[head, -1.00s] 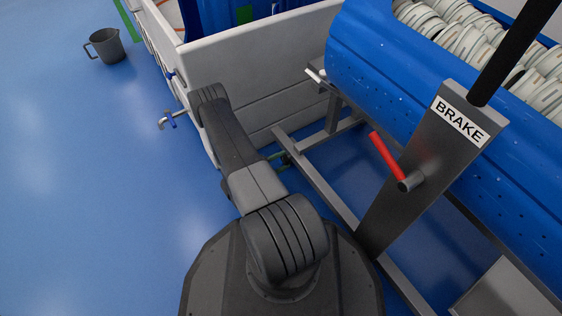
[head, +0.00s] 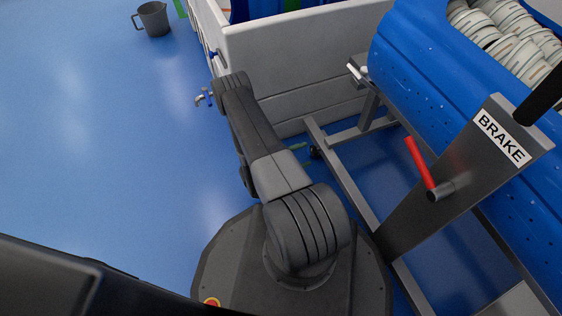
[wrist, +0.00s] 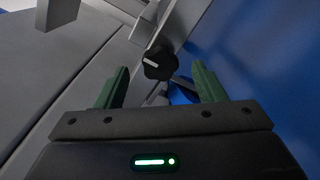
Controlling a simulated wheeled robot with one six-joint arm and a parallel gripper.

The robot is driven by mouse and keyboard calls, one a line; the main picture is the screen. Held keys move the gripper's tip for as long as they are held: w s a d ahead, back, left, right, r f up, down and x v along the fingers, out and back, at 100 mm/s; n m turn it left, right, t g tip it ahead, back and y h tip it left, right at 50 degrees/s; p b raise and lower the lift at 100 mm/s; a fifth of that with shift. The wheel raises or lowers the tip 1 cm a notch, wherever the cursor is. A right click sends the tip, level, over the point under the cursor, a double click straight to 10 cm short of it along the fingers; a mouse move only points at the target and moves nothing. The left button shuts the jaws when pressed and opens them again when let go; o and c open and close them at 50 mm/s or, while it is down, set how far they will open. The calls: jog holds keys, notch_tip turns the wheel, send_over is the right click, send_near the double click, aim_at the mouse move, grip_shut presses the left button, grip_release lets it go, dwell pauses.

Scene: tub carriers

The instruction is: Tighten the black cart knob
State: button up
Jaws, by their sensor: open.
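The black knob (wrist: 158,62) is lobed and has a white pointer mark. In the wrist view it sits on a grey metal frame, between and beyond the green fingertips of my gripper (wrist: 160,70). The fingers are apart, with nothing visible held between them, and no contact with the knob shows. In the head view my gripper (head: 301,154) is low by the cart's grey frame (head: 345,182), with its green fingers near a small dark shape that seems to be the knob (head: 315,153). My arm hides much of that area.
A white tub (head: 300,50) stands close beyond my arm, with a tap on its left. A grey post marked BRAKE (head: 445,195) with a red lever (head: 420,162) stands right, before a blue carrier (head: 425,75) of stacked dishes.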

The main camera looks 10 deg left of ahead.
aim_at(312, 152)
jog(key=p+v, duration=0.2)
jog(key=v, duration=0.8)
jog(key=shift+s+a, duration=0.2)
jog(key=shift+a, duration=0.05)
jog(key=b+x, duration=0.3)
jog(key=x, duration=1.1)
jog(key=shift+a, duration=0.15)
dwell(0.4)
